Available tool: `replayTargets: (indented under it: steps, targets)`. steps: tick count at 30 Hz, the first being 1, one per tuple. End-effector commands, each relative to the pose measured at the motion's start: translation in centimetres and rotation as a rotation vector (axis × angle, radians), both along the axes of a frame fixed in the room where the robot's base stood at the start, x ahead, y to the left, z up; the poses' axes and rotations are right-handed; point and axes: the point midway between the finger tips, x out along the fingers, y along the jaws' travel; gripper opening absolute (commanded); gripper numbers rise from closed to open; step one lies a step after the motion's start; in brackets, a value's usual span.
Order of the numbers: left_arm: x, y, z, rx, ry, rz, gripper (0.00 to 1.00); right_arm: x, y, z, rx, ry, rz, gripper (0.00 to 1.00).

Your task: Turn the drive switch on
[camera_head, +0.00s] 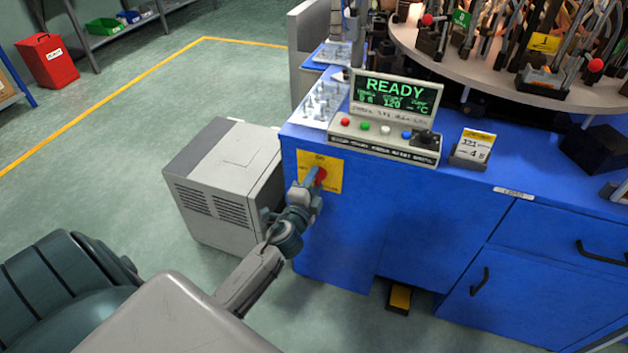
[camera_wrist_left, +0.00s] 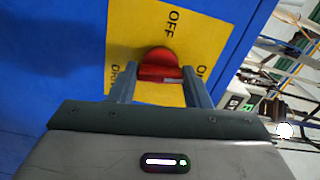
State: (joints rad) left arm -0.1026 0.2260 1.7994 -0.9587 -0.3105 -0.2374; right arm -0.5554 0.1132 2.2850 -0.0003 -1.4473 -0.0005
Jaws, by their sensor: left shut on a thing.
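The drive switch (camera_head: 321,175) is a red knob on a yellow plate (camera_head: 333,160) on the front of the blue machine cabinet, at its left end. In the left wrist view the red knob (camera_wrist_left: 158,66) sits between the two fingers of my left gripper (camera_wrist_left: 157,80), on the yellow plate with OFF lettering (camera_wrist_left: 170,22). My left gripper (camera_head: 312,182) is shut on the knob, which it partly hides in the head view. Other lettering on the plate is partly hidden by the fingers. My right gripper is not in view.
A display (camera_head: 393,95) on the cabinet top reads READY, above a panel of coloured buttons (camera_head: 385,135). A grey box unit (camera_head: 225,180) stands left of the cabinet, close to my left arm. A yellow pedal (camera_head: 400,298) is on the floor. Open floor lies further left.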

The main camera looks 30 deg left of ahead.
Motion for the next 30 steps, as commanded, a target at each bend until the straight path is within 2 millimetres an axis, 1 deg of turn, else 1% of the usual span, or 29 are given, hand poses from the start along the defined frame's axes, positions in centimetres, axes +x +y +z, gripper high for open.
replayTargets:
  steps: [6,12,27,28,29,30]
  targets:
    - [-0.1,0.0,-0.1,0.106,0.028,0.0,0.21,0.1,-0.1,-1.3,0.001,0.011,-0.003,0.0]
    - [0.0,0.0,-0.1,0.159,0.04,-0.001,0.21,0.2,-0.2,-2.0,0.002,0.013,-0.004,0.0]
    - [-0.1,0.0,-0.2,0.177,0.044,0.0,0.21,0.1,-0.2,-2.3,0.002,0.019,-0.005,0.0]
    - [-0.1,0.0,-0.2,0.176,0.045,0.0,0.46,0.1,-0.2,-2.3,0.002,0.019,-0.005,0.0]
    - [-0.1,0.0,-0.2,0.177,0.044,0.0,0.51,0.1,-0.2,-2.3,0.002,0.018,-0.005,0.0]
    - [-0.1,0.0,-0.2,0.177,0.044,0.0,0.59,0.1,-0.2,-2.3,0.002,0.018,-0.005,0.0]
